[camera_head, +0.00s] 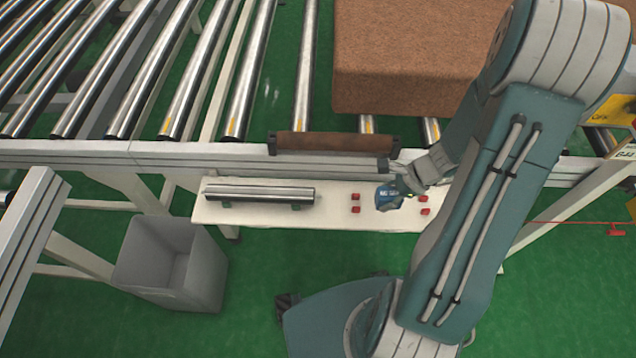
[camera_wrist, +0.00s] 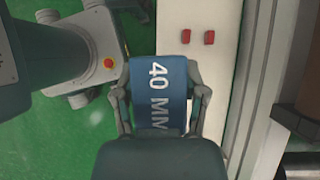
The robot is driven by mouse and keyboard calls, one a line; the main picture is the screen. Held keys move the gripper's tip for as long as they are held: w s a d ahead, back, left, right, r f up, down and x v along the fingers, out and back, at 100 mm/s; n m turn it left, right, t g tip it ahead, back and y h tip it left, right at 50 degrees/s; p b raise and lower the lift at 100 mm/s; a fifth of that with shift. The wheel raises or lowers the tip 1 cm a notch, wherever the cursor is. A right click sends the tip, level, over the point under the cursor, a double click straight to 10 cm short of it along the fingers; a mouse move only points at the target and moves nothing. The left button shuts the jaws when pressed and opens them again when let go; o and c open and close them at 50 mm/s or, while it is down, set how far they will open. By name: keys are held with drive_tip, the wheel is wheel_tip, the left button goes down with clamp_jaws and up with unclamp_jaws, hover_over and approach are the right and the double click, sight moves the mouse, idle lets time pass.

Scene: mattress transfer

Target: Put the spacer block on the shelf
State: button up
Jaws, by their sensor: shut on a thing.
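My gripper (camera_wrist: 160,78) is shut on a blue spacer block (camera_wrist: 172,112) marked "40 MM", with one finger on each side of it. In the head view the blue block (camera_head: 387,196) shows at the end of my arm, over the right part of the white shelf (camera_head: 335,220). Red pegs (camera_head: 356,210) stand out of the shelf on both sides of the block. In the wrist view the white shelf (camera_wrist: 222,85) lies just right of the block, with two red pegs (camera_wrist: 209,37) ahead. The gap between block and shelf cannot be judged.
A steel roller (camera_head: 258,193) lies on the shelf's left part. Behind the shelf runs the conveyor rail (camera_head: 215,158) with a brown board (camera_head: 330,145) on it. A brown mattress (camera_head: 410,60) rests on the rollers. A grey bin (camera_head: 172,265) stands at the lower left.

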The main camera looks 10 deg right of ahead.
drive_tip(key=shift+d+r+m, duration=0.1)
drive_tip(key=shift+d+m, duration=0.05)
drive_tip(key=shift+m, duration=0.15)
drive_tip(key=shift+w, duration=0.35)
drive_tip(key=w+a+f, duration=0.4)
drive_tip(key=w+a, duration=0.2)
drive_tip(key=a, duration=0.1)
hover_over(327, 203)
drive_tip(key=d, duration=0.2)
drive_tip(key=f, duration=0.3)
drive_tip(key=s+f, duration=0.1)
drive_tip(key=f, duration=0.1)
drive_tip(key=shift+d, duration=0.15)
drive_tip(key=shift+w+f, duration=0.2)
drive_tip(key=shift+f, duration=0.1)
drive_tip(key=shift+w+a+f, duration=0.1)
drive_tip(key=shift+a+f, duration=0.1)
drive_tip(key=shift+f, duration=0.7)
drive_tip(key=shift+w+a+f, duration=0.1)
drive_tip(key=shift+a+f, duration=0.05)
drive_tip(key=shift+f, duration=0.7)
drive_tip(key=shift+f, duration=0.1)
drive_tip(key=o, duration=1.2)
drive_tip(key=shift+d, duration=0.1)
